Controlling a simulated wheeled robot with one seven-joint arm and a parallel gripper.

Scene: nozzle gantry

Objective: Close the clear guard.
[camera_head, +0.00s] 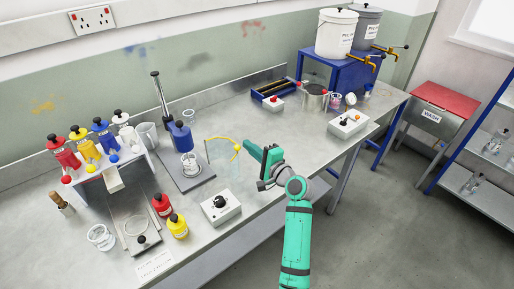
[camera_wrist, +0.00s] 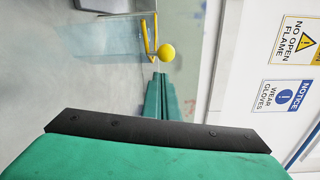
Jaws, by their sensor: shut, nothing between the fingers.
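The clear guard (camera_head: 219,151) is a see-through panel with a yellow edge and a yellow ball knob. It stands out to the right of a stand (camera_head: 188,177) with a blue nozzle bottle (camera_head: 181,137) and a glass beaker (camera_head: 189,164). A gap shows between panel and beaker. In the wrist view the guard (camera_wrist: 105,38) is at the upper left, with its yellow knob (camera_wrist: 167,52) just beyond my fingertips. My green gripper (camera_head: 248,145) is shut and empty, close to the knob's right; it also shows in the wrist view (camera_wrist: 159,76). I cannot tell whether it touches the knob.
A control box (camera_head: 220,208) with a black knob sits on the bench in front of the guard. Red (camera_head: 162,204) and yellow (camera_head: 177,225) bottles stand to its left.

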